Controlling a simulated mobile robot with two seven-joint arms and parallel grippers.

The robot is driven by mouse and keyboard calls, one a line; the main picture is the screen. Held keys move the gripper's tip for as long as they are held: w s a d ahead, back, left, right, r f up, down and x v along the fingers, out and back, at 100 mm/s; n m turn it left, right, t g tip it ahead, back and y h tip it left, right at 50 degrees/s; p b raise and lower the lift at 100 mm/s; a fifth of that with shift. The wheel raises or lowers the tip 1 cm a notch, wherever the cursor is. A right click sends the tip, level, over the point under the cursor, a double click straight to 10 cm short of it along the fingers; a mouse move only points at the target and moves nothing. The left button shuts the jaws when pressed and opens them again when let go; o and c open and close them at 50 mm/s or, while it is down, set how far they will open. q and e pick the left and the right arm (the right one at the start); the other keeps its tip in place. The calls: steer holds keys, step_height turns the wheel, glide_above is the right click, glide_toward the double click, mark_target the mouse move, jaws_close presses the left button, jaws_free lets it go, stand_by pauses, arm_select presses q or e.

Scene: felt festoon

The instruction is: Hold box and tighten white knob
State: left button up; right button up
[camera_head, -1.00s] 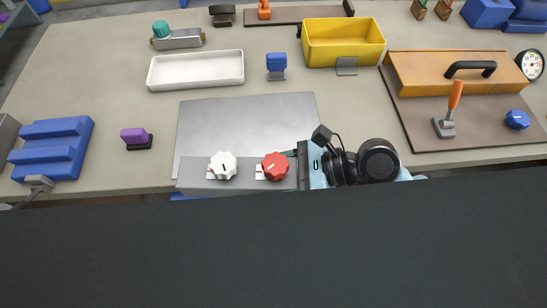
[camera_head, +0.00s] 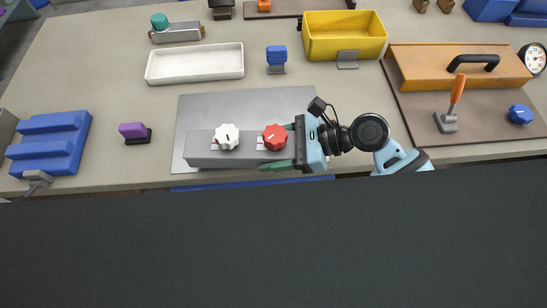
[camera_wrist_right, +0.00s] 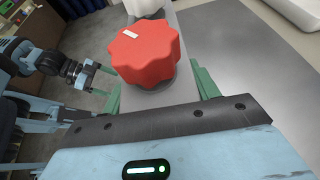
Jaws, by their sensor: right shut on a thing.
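The long grey box (camera_head: 203,156) is over the front part of the metal plate (camera_head: 260,105); I cannot tell whether it rests on it. The white knob (camera_head: 227,136) is on the box's left part, and the red knob (camera_head: 275,136) is near its right end. My right gripper (camera_head: 292,146) is shut on the right end of the box, its green fingers on the far and near sides. In the right wrist view the red knob (camera_wrist_right: 143,52) partly hides the white knob (camera_wrist_right: 143,6). My left gripper (camera_wrist_right: 102,80) shows there at the left, apart from the box, fingers spread.
A white tray (camera_head: 194,77) and a blue knob block (camera_head: 277,56) stand behind the plate. A purple knob block (camera_head: 133,131) and a blue fixture (camera_head: 50,143) are at left. An orange box (camera_head: 430,68) and an orange-handled lever (camera_head: 452,105) are at right.

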mark_target(273, 120)
steer(key=w+f, duration=0.1)
steer(key=w, duration=0.2)
steer(key=w+f+b, duration=0.1)
steer(key=w, duration=0.2)
steer(key=w+f+b, duration=0.1)
steer(key=w, duration=0.2)
steer(key=shift+w+d, duration=0.3)
steer(key=shift+w, duration=0.1)
arm_select(q)
steer(key=s+f, duration=0.2)
steer(key=shift+s+f+g, duration=0.1)
steer(key=shift+f+g, duration=0.2)
steer(key=shift+f, duration=0.1)
steer(key=shift+c, duration=0.2)
